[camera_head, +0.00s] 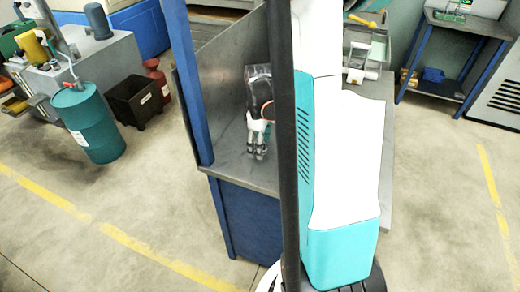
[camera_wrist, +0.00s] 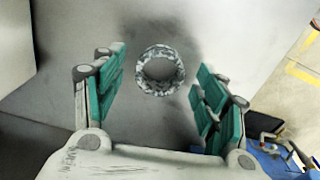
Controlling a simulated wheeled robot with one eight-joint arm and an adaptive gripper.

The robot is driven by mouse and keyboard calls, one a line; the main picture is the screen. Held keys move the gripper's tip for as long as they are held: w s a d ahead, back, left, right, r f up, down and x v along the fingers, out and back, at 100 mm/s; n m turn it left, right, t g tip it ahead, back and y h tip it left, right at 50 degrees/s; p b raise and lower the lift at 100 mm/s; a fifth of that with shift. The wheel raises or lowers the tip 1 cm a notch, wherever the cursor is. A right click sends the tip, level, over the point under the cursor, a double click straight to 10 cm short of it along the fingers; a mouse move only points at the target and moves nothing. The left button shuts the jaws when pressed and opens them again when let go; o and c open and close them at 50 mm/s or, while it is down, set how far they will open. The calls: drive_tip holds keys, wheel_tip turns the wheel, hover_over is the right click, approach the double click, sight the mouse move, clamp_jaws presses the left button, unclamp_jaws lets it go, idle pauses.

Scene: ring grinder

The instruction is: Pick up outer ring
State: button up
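The outer ring (camera_wrist: 180,80) is a mottled grey metal ring with a round hole. My gripper (camera_wrist: 158,85) has green-padded fingers spread wide, with nothing between the pads that I can see touching. In the head view my gripper (camera_head: 258,150) hangs over the worktop (camera_head: 235,165), partly behind a dark post of mine. The ring does not show in the head view.
Blue frame posts (camera_head: 188,80) and a grey side panel border the worktop at the left. A green barrel (camera_head: 90,120), a dark crate (camera_head: 135,98) and a red can (camera_head: 157,80) stand on the floor at left. A blue shelf (camera_head: 440,75) stands at right.

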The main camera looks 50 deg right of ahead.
drive_tip(key=c, duration=1.1)
drive_tip(key=shift+r, duration=0.15)
